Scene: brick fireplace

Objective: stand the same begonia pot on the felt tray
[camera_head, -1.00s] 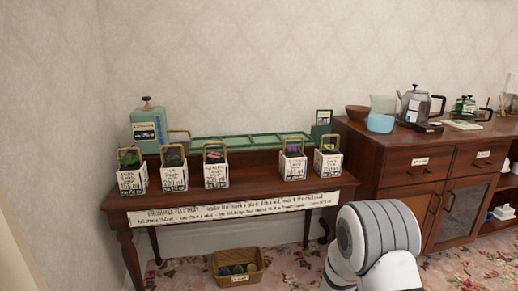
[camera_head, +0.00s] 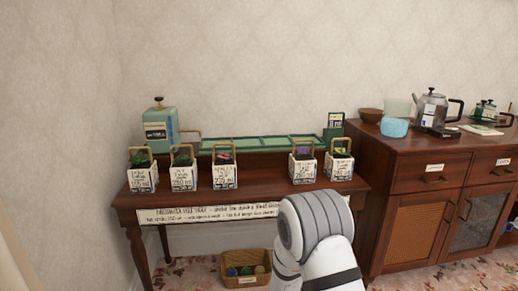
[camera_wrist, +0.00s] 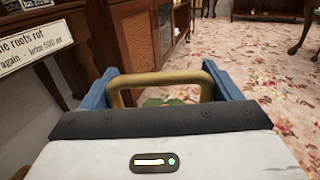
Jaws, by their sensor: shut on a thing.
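In the wrist view, my gripper (camera_wrist: 163,90) has blue fingers shut on the brass-coloured loop handle of a pot (camera_wrist: 160,77). A little green foliage shows beneath the handle; the pot body is hidden, so I cannot read whether it is the begonia. In the head view my gripper is out of sight. A long green tray with several compartments (camera_head: 262,143), likely the felt tray, lies along the raised back of the wooden table (camera_head: 190,203). The compartments that show look empty.
Several white labelled pots with handles stand along the table front, including a left one (camera_head: 142,172) and a right one (camera_head: 339,163), with a gap right of centre. A green canister (camera_head: 160,130) stands at the back left. A basket (camera_head: 246,268) sits on the floor below.

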